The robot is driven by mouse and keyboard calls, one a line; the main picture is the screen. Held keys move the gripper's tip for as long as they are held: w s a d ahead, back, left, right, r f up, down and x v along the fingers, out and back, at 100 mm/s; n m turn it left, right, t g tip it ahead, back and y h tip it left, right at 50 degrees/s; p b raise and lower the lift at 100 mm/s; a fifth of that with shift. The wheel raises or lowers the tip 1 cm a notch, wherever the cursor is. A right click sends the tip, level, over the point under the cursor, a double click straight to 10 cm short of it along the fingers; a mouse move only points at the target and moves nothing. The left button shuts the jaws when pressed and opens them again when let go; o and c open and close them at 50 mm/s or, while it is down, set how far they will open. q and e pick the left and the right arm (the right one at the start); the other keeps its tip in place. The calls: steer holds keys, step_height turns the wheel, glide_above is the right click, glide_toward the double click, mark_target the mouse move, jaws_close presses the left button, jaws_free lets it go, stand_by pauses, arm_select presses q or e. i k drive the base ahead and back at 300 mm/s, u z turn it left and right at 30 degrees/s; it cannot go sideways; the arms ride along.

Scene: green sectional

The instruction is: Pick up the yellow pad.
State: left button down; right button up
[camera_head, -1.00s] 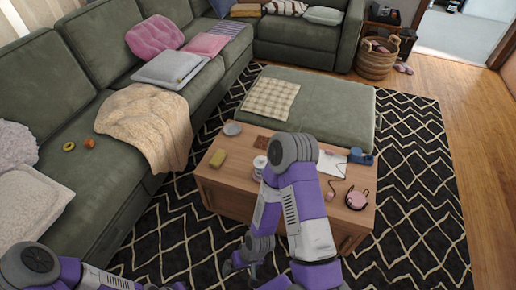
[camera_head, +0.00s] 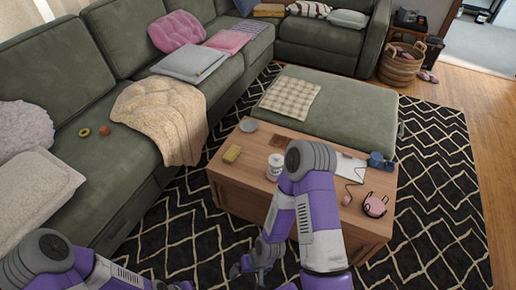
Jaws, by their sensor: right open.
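The yellow pad (camera_head: 232,154) is a small yellow block lying near the left end of the wooden coffee table (camera_head: 232,187). My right gripper (camera_head: 240,270) hangs low in front of the table, below its top and apart from the pad. It is open, and I see nothing in it. My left arm (camera_head: 60,265) comes in at the lower left. My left gripper (camera_head: 172,286) shows only in small part at the bottom edge, so its jaws cannot be made out.
A green sofa (camera_head: 130,60) runs along the left. A green ottoman (camera_head: 345,110) stands behind the table.

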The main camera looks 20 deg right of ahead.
mark_target(233, 153)
steer(key=i, duration=1.45)
